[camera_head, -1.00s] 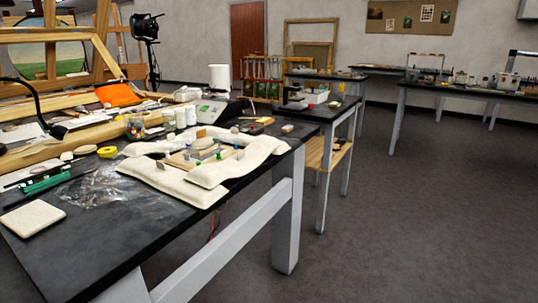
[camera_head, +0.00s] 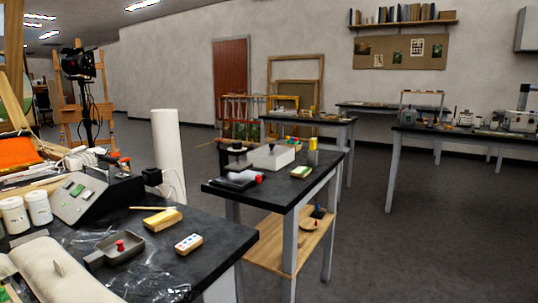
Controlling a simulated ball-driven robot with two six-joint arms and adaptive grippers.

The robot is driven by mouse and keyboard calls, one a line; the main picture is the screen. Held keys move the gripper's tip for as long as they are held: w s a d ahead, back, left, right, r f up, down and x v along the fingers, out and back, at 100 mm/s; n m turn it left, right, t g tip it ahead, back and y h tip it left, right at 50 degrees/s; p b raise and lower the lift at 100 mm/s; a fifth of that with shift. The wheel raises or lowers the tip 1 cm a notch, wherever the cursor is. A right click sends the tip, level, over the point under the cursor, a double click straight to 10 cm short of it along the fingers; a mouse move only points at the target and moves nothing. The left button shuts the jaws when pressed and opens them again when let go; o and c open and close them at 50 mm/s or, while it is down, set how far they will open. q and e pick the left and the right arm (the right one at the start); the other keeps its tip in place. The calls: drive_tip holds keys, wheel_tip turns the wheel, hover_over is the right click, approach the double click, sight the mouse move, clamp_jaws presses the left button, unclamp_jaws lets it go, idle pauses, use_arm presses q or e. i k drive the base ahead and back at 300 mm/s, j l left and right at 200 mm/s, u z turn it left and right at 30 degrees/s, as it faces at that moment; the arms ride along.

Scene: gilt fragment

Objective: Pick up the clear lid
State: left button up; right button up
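I cannot make out a clear lid for certain in the head view. Crumpled clear plastic film (camera_head: 150,283) lies on the near black table, beside a small grey pan with a red knob (camera_head: 115,250). A white box (camera_head: 271,156) with a dark knob on top stands on the second black table; I cannot tell whether any part of it is clear. Neither of my grippers is in view.
The near black table (camera_head: 212,246) also holds a white cushion (camera_head: 62,272), a grey device (camera_head: 92,190), white jars (camera_head: 39,207) and a yellow block (camera_head: 163,219). The second table has a wooden lower shelf (camera_head: 275,246). Open grey floor (camera_head: 430,240) lies to the right.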

sight(271, 150)
drive_tip(key=i, duration=0.1)
drive_tip(key=i+l+u, duration=0.15)
drive_tip(key=u, duration=0.7)
drive_tip(key=i+l+u, duration=0.35)
drive_tip(key=l, duration=0.3)
drive_tip(key=i+l+u, duration=0.15)
drive_tip(key=l, duration=0.15)
drive_tip(key=i+l+u, duration=0.15)
drive_tip(key=l, duration=0.2)
drive_tip(key=l+u, duration=0.2)
drive_tip(key=l, duration=0.2)
